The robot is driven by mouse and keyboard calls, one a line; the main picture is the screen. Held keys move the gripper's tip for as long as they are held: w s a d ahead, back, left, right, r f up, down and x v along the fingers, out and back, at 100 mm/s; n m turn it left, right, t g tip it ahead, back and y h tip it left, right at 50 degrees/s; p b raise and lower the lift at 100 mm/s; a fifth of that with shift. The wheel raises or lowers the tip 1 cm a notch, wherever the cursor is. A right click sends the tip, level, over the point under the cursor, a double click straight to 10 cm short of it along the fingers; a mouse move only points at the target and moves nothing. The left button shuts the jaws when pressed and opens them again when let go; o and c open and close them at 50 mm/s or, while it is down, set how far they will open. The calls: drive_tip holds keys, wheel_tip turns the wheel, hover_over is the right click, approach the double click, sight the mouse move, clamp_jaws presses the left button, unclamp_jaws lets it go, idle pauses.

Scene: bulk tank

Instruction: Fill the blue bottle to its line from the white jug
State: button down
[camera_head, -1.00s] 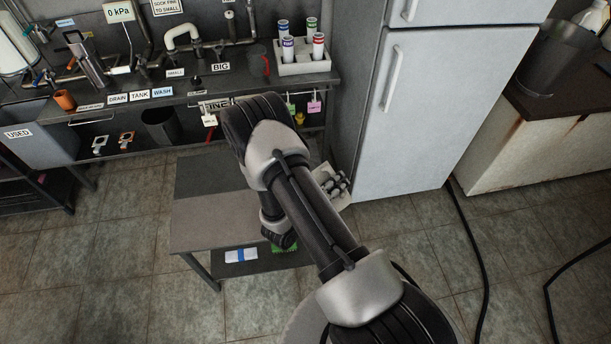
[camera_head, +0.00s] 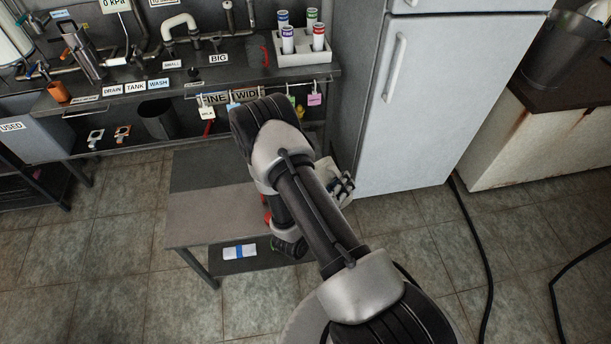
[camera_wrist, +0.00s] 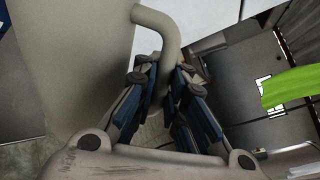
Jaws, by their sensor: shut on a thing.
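The white jug (camera_wrist: 85,60) fills the left of the wrist view, with its curved handle (camera_wrist: 160,28) running down between my fingers. My gripper (camera_wrist: 163,75) is shut on that handle; the fingers hide its lower part. In the head view, my arm hides most of the jug; a pale part (camera_head: 327,172) shows beside my gripper (camera_head: 342,187), above the right side of the small table. The jug's contents are not visible. I cannot pick out the blue bottle in either view.
The small grey table (camera_head: 210,215) has a bare top at left; a white-and-blue cloth (camera_head: 240,251) lies on its lower shelf. Behind are a crowded bench (camera_head: 200,85), a white rack (camera_head: 303,58) of colour-banded tubes and a white fridge (camera_head: 425,110). A green thing (camera_wrist: 290,88) is right in the wrist view.

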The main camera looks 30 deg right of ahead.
drive_tip(key=shift+f, duration=0.55)
drive_tip(key=shift+r, duration=0.25)
drive_tip(key=shift+s+d+f+m+t+b, duration=0.1)
drive_tip(key=shift+s+f+m+t+b, duration=0.2)
drive_tip(key=shift+f+m+b, duration=0.3)
drive_tip(key=s+f+m+t, duration=0.1)
drive_tip(key=s+f+m, duration=0.1)
drive_tip(key=f, duration=0.3)
drive_tip(key=s+d+f+m+t+b, duration=0.1)
drive_tip(key=s+f+m, duration=0.2)
drive_tip(key=f, duration=0.3)
drive_tip(key=shift+s+d+f+m+t, duration=0.15)
drive_tip(key=shift+s+f+m+t, duration=0.15)
drive_tip(key=shift+m, duration=0.6)
